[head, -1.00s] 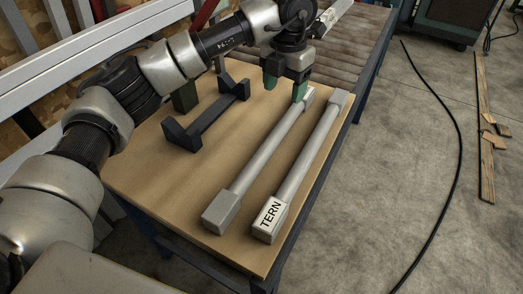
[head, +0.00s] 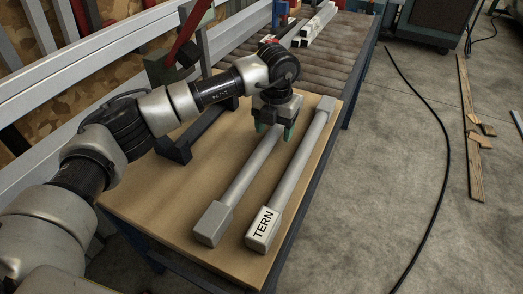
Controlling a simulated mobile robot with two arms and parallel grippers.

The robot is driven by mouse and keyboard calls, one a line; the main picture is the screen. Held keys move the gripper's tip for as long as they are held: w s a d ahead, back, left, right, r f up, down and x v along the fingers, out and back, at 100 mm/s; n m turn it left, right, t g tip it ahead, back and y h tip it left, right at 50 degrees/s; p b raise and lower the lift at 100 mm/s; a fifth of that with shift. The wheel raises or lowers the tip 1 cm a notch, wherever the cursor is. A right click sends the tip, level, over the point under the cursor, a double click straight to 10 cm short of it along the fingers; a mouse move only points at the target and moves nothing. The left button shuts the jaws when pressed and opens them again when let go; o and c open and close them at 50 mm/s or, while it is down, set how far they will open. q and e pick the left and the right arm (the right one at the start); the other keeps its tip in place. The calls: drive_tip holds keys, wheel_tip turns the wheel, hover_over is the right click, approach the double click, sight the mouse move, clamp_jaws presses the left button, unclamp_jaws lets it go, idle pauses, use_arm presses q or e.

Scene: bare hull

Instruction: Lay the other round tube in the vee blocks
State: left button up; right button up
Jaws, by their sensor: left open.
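Two grey tubes with square end blocks lie side by side on the wooden table top. The right tube (head: 300,172) has "TERN" on its near end block. The left tube (head: 250,172) is plain, and its far end is hidden behind my left gripper. My left gripper (head: 273,137), with green fingertips, is open over the far part of the left tube; I cannot tell whether it touches it. The dark vee blocks (head: 174,151), joined by a bar, stand left of the tubes, partly hidden by my left arm. No tube shows in them. My right gripper is not in view.
The wooden table top (head: 160,200) is clear at its near left. A roller conveyor (head: 335,45) with pale bars lies beyond it. Metal rails run along the left. A black cable (head: 447,150) lies on the floor at right.

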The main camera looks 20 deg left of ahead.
use_arm(q)
drive_tip(key=shift+f, duration=0.55)
drive_tip(key=c, duration=1)
clamp_jaws()
drive_tip(key=shift+r, duration=0.15)
